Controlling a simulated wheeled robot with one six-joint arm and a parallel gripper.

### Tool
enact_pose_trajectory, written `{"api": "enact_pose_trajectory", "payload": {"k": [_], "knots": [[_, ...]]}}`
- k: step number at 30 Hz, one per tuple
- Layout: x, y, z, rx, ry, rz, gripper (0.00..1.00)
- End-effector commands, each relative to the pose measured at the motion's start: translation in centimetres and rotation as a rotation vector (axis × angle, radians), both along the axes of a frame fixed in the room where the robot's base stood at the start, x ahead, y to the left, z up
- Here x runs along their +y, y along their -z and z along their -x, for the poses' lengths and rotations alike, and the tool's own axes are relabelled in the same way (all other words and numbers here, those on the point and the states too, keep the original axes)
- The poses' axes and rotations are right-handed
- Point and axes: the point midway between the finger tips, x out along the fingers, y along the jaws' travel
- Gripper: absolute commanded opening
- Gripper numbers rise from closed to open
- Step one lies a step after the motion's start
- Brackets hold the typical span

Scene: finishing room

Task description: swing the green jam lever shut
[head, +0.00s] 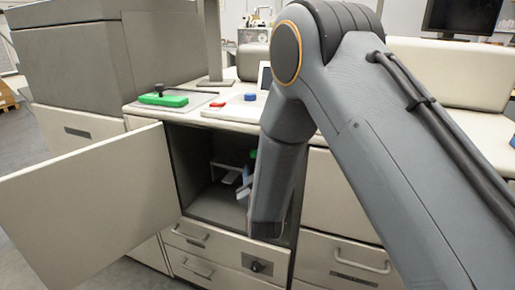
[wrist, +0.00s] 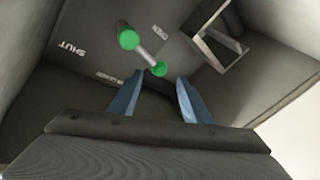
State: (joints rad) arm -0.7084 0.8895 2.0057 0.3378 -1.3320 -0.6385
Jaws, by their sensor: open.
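The jam lever (wrist: 146,55) shows in the wrist view as a pale rod with a larger green end and a smaller green end. It stands inside the open cabinet (head: 197,195), on a dark panel lettered SHUT at left and OPEN at right.
The cabinet door (head: 95,205) stands wide open to the left. A pale bracket (wrist: 222,42) sticks out at the right in the wrist view. Drawers (head: 225,250) lie below the opening. A green block with a black knob (head: 165,100) lies on the counter above.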

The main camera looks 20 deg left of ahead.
Motion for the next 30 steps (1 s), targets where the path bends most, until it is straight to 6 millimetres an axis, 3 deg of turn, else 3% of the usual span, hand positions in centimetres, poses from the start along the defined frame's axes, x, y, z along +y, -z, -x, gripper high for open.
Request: {"api": "enact_pose_trajectory", "payload": {"k": [7,19,30], "knots": [[1.1,0.0,-1.2,-0.008,-0.005,-0.001,0.44],[3.4,0.0,-6.1,-0.006,-0.01,0.0,0.44],[3.4,0.0,-6.9,-0.006,-0.006,0.0,0.44]]}}
